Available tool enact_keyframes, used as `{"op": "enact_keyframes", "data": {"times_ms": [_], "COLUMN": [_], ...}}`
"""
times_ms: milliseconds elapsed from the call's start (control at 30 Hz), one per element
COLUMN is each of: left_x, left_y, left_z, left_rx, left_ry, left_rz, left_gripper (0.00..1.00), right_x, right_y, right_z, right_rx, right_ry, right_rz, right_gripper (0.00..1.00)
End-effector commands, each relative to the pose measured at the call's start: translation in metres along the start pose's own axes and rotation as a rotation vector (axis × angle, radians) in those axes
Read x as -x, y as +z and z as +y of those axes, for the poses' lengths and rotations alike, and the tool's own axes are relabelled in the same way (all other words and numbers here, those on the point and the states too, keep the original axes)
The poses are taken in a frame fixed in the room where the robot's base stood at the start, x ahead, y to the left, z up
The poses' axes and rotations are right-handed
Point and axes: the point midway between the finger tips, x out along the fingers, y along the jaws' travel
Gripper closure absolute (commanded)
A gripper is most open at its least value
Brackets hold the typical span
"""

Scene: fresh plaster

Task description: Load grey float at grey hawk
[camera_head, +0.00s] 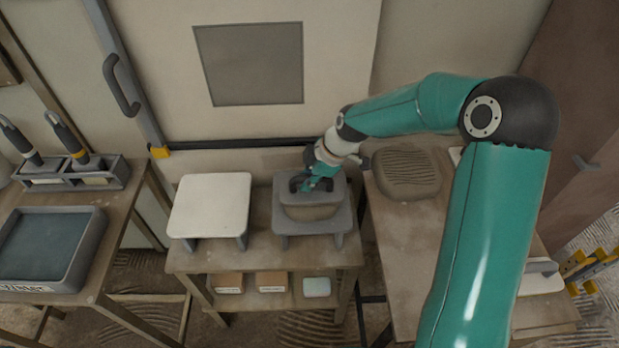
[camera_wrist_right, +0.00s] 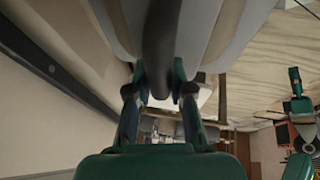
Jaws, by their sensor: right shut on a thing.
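The grey hawk (camera_head: 312,228) is a grey board on a low stand, on the right half of the middle table. The grey float (camera_head: 336,193) is over the hawk, with a beige mass (camera_head: 310,212) showing below its near edge. I cannot tell how the float and mass meet. My right gripper (camera_head: 312,183) is shut on the float's dark handle, which shows between the fingers in the right wrist view (camera_wrist_right: 160,55). My arm comes from the right and hides part of the float's far side. My left gripper is not clearly seen.
A white board (camera_head: 211,203) on a stand is left of the hawk. A grey tray (camera_head: 93,255) and a tool holder (camera_head: 75,180) stand at left. A ridged mound (camera_head: 407,172) is on the right table. A grey patch (camera_head: 250,65) marks the wall behind.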

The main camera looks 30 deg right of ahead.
Motion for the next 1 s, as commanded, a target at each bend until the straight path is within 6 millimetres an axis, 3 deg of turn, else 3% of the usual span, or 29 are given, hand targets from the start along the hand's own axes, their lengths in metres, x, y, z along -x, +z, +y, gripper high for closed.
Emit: {"op": "enact_keyframes", "data": {"times_ms": [267, 1000], "left_x": [0.003, 0.032], "left_y": [0.0, 0.0], "left_z": [0.001, 0.011], "left_rx": [0.0, 0.0], "left_ry": [0.0, 0.0], "left_rz": [0.0, 0.0], "left_gripper": [0.6, 0.6], "right_x": [0.003, 0.058], "right_y": [-0.001, -0.024], "right_z": [0.0, 0.012], "right_rx": [0.0, 0.001], "right_ry": [-0.004, 0.0], "right_rz": [-0.001, 0.0], "right_gripper": [1.0, 1.0]}}
